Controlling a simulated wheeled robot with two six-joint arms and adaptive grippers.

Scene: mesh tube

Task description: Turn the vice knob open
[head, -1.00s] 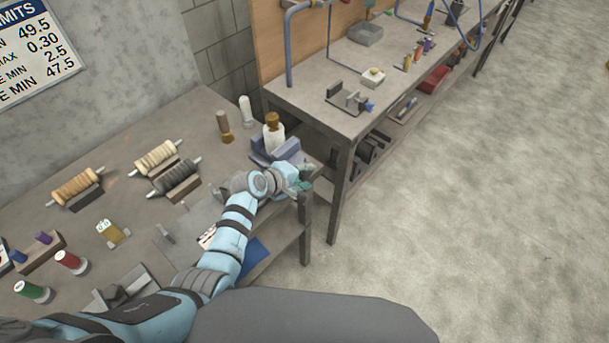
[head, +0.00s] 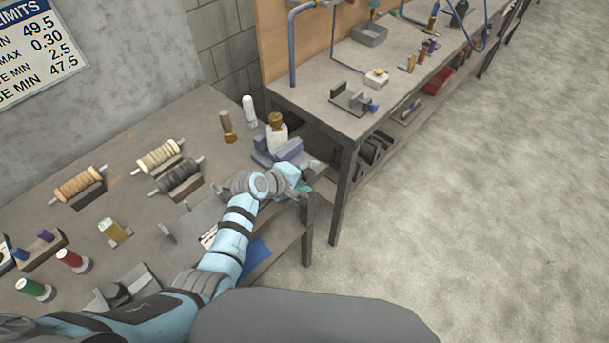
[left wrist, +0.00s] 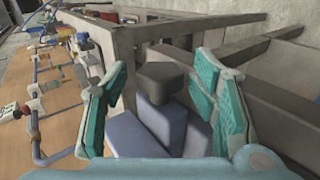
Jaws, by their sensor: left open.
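The blue-grey vice (head: 288,150) stands at the right end of the near workbench. Its dark grey knob (left wrist: 164,76) shows in the left wrist view, at the end of the blue-grey vice body (left wrist: 160,125). My left gripper (left wrist: 162,78) is open, with one teal finger on each side of the knob in that view. I cannot tell whether a finger touches the knob. In the head view the left gripper (head: 304,187) is just in front of the vice, and hides the knob there. My right gripper is not in view.
A white bottle with a brown top (head: 277,133) stands at the vice. Several spools, such as the dark one (head: 178,176), lie to the left. A second workbench (head: 330,105) stands beyond. Open floor (head: 450,220) lies to the right.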

